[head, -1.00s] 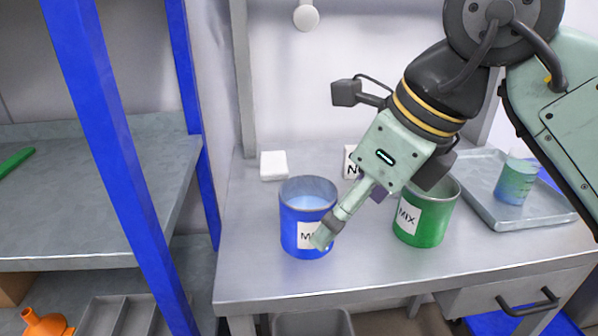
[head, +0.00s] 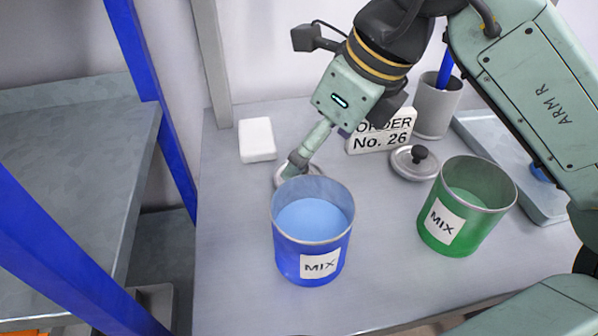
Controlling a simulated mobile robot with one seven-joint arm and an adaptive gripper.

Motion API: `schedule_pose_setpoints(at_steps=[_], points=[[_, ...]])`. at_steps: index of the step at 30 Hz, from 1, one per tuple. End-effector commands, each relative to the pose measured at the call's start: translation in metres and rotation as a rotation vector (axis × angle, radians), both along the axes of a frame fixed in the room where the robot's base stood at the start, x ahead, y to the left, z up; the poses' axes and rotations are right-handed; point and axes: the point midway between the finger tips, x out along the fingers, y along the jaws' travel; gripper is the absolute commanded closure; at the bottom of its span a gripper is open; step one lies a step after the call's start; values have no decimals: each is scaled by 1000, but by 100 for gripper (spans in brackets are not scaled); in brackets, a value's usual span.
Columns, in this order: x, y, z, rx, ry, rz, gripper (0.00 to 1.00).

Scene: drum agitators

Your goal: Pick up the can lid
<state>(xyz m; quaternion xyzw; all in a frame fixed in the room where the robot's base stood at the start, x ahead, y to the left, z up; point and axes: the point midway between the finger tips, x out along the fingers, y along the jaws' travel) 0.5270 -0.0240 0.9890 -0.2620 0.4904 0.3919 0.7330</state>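A grey can lid (head: 281,177) lies on the bench behind the blue can, partly hidden by the can and my gripper. My gripper (head: 297,161) points down at this lid, with its fingertips at the lid's middle. A dark bit shows at the tips, perhaps the lid's knob. The fingers are seen edge-on, so I cannot tell whether they are open or shut on it. A second grey lid (head: 408,167) with a black knob lies flat between the order sign and the green can.
The open blue MIX can (head: 318,265) holds light blue liquid, close in front of my gripper. The open green MIX can (head: 446,244) stands right. An order sign (head: 365,143), white block (head: 257,140), grey cup (head: 435,110) and tray (head: 545,208) stand behind. A blue post (head: 150,80) is left.

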Motion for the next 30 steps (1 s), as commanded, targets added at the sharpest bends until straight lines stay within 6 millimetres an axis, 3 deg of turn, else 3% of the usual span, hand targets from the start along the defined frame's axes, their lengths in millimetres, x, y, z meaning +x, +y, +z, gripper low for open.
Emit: schedule_pose_setpoints(at_steps=[7,15,24,30], points=[[4,9,-17,0,0,1,11],[12,23,-51,1,0,0,11],[13,25,-56,2,-1,0,11],[13,25,-55,2,-1,0,25]])
